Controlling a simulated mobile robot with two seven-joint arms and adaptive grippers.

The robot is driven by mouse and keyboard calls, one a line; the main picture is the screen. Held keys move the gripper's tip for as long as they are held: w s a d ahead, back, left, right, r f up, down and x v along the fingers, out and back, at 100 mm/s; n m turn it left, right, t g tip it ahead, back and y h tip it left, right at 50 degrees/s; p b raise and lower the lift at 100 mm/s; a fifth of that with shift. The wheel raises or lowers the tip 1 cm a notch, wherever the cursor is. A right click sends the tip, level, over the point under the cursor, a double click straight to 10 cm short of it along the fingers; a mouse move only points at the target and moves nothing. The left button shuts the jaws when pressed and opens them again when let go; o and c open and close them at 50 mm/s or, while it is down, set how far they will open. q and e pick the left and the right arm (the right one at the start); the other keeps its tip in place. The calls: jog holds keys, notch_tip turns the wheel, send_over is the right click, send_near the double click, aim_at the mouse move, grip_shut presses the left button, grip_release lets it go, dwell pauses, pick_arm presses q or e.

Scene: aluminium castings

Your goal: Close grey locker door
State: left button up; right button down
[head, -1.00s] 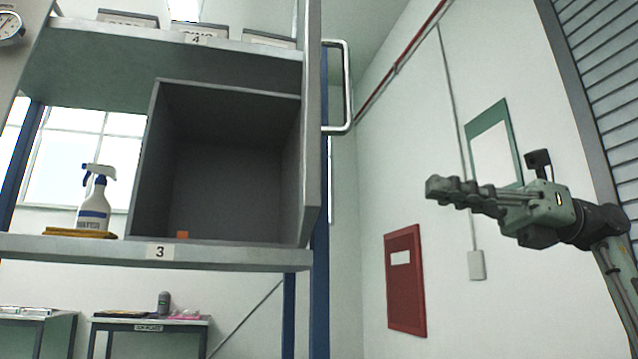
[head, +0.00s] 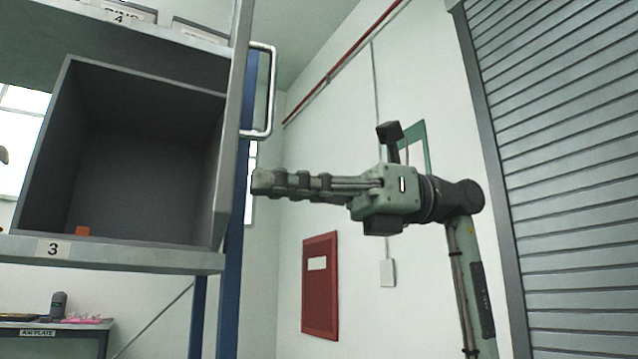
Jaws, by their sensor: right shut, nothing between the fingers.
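The grey locker (head: 145,150) stands on the shelf marked 3, with its front open to view. Its door (head: 232,130) is swung open and seen nearly edge-on at the locker's right side. A bright metal bar handle (head: 271,90) is on the door's right face. My right gripper (head: 258,182) is shut and empty. It points left, below the handle and just right of the door in the picture; I see no clear contact. My left gripper is not in view.
A small orange block (head: 82,231) lies inside the locker near the front left. The shelf edge (head: 120,254) runs below it, with a blue upright (head: 229,290) at right. A red wall panel (head: 320,287) and a roller shutter (head: 560,170) are farther right.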

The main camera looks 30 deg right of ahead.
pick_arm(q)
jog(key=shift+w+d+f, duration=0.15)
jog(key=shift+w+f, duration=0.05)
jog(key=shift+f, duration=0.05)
pick_arm(e)
jog(key=shift+w+a, duration=0.1)
jog(key=shift+a, duration=0.55)
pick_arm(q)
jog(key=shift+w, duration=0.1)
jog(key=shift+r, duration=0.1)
